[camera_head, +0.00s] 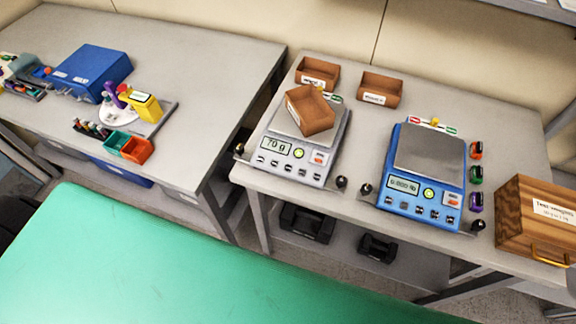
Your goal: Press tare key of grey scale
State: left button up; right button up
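The grey scale (284,172) stands on the grey table right of centre. Its display (275,146) appears to read 70 g. A round green-yellow mark (298,153) and a red-and-white key (319,158) sit right of the display, with a row of small dark keys below. The key labels are too small to read, so I cannot tell which is tare. A brown open bin (311,110) rests askew on the pan. Neither of my grippers is in view, and nothing touches the scale's keys.
A blue scale (425,160) stands to the right, its pan empty. Two brown bins (317,73) (380,88) are behind. Small dark knobs (341,182) stand beside the scales. A wooden box (535,218) is at far right. A green surface (150,265) fills the foreground.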

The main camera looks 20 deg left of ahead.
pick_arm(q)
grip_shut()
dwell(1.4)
